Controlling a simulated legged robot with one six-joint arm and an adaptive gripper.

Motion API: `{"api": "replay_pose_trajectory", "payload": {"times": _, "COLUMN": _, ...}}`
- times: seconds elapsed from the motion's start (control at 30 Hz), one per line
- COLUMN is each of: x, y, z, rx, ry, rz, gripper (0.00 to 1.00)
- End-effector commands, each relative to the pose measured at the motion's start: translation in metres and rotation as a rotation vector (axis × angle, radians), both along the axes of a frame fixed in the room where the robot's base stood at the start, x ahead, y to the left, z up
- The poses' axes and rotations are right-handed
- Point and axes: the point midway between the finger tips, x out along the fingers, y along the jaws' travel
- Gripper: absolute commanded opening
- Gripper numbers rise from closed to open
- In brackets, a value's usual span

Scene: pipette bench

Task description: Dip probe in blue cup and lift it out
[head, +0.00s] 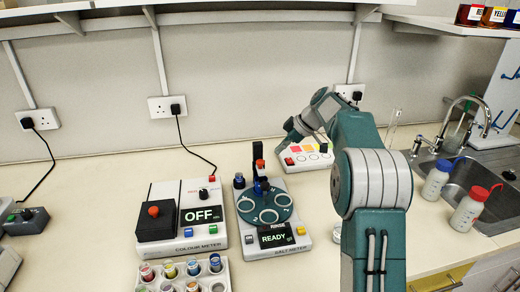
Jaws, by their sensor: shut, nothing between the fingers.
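The salt meter (278,252) stands mid-bench with a dark green round carousel (266,212) and a display reading READY. A black upright post with an orange-red knob (260,164) rises at the back of the carousel. It seems to carry the probe, whose tip I cannot make out. A small dark blue cup (239,182) sits at the carousel's back left edge. Another blue piece (261,187) is near the carousel's middle, below the knob. My gripper (284,144) is shut and empty, behind and right of the post, apart from it.
A colour meter (203,240) reading OFF stands to the left. A white rack (152,284) of several coloured vials is in front. A white panel with coloured patches (318,158) lies beneath my wrist. Wash bottles (467,208) and a sink (480,172) are at the right.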

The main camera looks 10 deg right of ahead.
Motion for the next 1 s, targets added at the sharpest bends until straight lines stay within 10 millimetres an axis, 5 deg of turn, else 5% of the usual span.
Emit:
{"api": "replay_pose_trajectory", "payload": {"times": 0.4, "x": -0.016, "y": -0.047, "z": 0.065, "rx": 0.0, "ry": -0.002, "rz": 0.0, "gripper": 0.0}}
{"api": "replay_pose_trajectory", "payload": {"times": 1.0, "x": -0.025, "y": -0.049, "z": 0.08, "rx": -0.007, "ry": 0.013, "rz": -0.021, "gripper": 0.0}}
